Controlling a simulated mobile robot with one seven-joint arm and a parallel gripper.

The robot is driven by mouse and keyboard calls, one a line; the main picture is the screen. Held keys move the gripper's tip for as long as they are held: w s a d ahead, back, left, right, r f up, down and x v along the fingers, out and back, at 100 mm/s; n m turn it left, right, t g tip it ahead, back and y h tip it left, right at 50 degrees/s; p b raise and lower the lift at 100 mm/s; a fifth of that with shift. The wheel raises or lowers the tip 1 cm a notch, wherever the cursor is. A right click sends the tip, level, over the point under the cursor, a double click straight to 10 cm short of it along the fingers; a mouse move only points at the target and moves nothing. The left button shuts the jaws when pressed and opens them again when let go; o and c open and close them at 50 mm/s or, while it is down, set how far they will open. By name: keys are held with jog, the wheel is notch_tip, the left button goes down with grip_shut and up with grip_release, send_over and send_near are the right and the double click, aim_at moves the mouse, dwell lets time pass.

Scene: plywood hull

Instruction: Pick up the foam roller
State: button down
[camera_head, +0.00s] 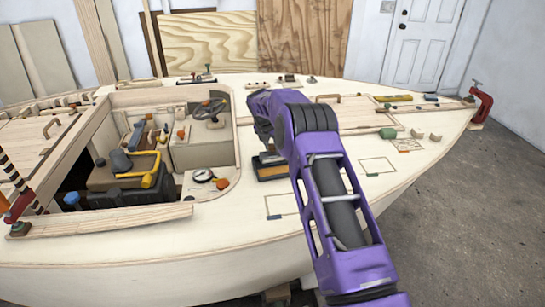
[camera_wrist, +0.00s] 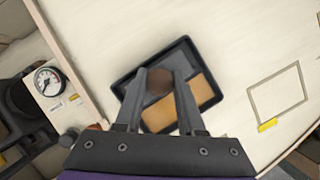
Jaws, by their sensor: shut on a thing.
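In the wrist view, the foam roller (camera_wrist: 159,82) shows as a small dark brown, rounded form. My gripper (camera_wrist: 160,73) has its two grey fingers closed on it, one on each side. Below is a black-rimmed tray (camera_wrist: 209,70) with a grey part and an orange-tan part. I cannot tell whether the roller still touches the tray. In the head view, the tray (camera_head: 272,174) lies on the pale deck, partly behind my purple arm, and the roller is hidden.
An open cockpit with a yellow-handled toolbox (camera_head: 153,176) lies left of the tray. A round gauge (camera_head: 203,176) and an orange knob (camera_head: 222,184) sit near its edge. Outlined rectangles (camera_head: 376,166) mark bare deck to the right. A red clamp (camera_head: 482,103) grips the bow.

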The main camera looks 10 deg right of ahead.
aim_at(272, 145)
notch_tip(272, 145, up, 10)
jog(key=shift+p, duration=0.35)
jog(key=c, duration=1)
grip_release()
grip_shut()
jog(key=shift+s+p, duration=0.8)
jog(key=shift+s, duration=2.1)
jog(key=shift+d+f+b, duration=0.15)
jog(key=shift+f+b, duration=0.45)
jog(key=shift+f, duration=1.65)
jog(key=shift+d+f+b, duration=0.15)
jog(key=shift+f+b, duration=0.4)
jog(key=shift+f, duration=1.65)
